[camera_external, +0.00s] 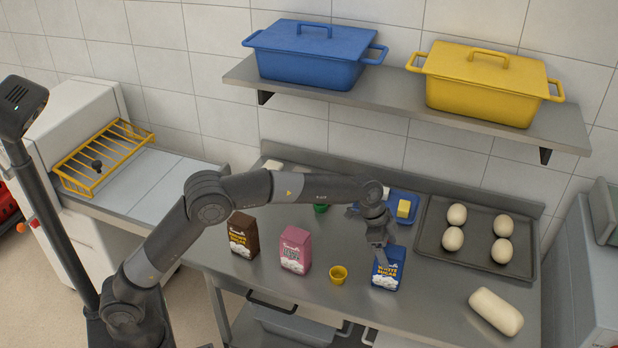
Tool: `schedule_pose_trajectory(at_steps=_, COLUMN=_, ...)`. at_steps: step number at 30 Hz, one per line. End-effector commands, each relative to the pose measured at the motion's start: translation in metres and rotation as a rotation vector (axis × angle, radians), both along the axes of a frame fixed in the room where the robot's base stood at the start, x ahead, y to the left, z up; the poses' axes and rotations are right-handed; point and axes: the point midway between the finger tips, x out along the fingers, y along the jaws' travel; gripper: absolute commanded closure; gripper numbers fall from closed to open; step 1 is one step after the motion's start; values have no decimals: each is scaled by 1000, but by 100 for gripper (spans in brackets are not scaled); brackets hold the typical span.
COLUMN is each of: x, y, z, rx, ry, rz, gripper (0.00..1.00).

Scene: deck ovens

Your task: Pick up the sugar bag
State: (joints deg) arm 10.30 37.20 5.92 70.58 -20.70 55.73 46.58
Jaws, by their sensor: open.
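The sugar bag (388,276) is a small blue bag with a yellow and white label. The fingers overlap the upper part of the bag in this view. I cannot tell whether they touch it or are around it.
A dark tray (478,240) with several dough balls and a dough loaf (495,312) are to the right. A shelf (405,97) with two lidded pots hangs above.

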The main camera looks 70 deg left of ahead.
Motion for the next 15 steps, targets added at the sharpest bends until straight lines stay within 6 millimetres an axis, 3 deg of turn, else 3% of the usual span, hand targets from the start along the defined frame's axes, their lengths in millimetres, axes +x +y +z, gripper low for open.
schedule_pose_trajectory(at_steps=10, x=17, y=-11, z=-41, rx=0, ry=2, rz=1, gripper=19)
schedule_pose_trajectory(at_steps=15, x=18, y=-12, z=-45, rx=-1, ry=-1, rz=0, gripper=19)
